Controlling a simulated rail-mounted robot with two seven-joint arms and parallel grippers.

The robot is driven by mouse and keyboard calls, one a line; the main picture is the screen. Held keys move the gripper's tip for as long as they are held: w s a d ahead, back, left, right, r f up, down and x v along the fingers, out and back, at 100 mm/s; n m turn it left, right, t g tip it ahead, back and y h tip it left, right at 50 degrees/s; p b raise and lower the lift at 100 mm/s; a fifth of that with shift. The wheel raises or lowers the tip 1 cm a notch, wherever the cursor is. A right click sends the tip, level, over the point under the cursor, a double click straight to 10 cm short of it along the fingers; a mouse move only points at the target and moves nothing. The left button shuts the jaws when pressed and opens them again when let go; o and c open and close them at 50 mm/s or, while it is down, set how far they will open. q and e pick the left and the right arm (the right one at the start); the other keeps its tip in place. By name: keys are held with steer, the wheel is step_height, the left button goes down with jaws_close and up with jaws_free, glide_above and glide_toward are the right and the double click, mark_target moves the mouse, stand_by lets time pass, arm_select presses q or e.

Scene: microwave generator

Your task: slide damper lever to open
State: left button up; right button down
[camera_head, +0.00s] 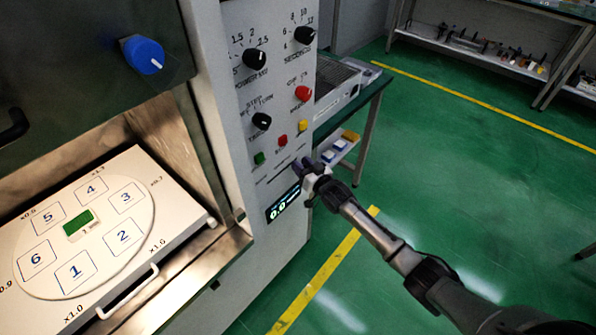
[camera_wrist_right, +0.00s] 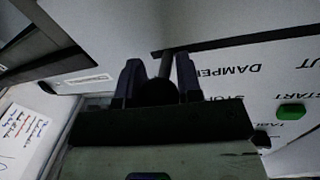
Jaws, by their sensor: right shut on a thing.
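My right gripper (camera_head: 303,168) comes in from the lower right and meets the front panel of the generator, just above the lit display (camera_head: 283,203). In the right wrist view its two dark fingers (camera_wrist_right: 158,82) stand on either side of the dark damper lever (camera_wrist_right: 165,66), shut on it. The lever's stem meets a dark slot in the white panel, beside the upside-down word DAMPER (camera_wrist_right: 231,70). In the head view the gripper hides the lever. My left gripper is not in view.
At left, a numbered turntable tray (camera_head: 150,190) sits in the open chamber. A green-topped table (camera_head: 376,92) stands behind the generator.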

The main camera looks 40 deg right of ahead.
steer(key=shift+d+f, duration=0.1)
steer(key=shift+d, duration=0.05)
steer(key=c, duration=1.2)
jaws_free()
steer(key=o, duration=0.4)
steer(key=shift+d, duration=0.2)
steer(key=shift+a, duration=0.15)
steer(key=shift+s+p, duration=0.3)
steer(key=shift+s, duration=0.3)
steer(key=s+p, duration=0.3)
steer(key=s, duration=0.9)
steer(key=shift+s, duration=0.3)
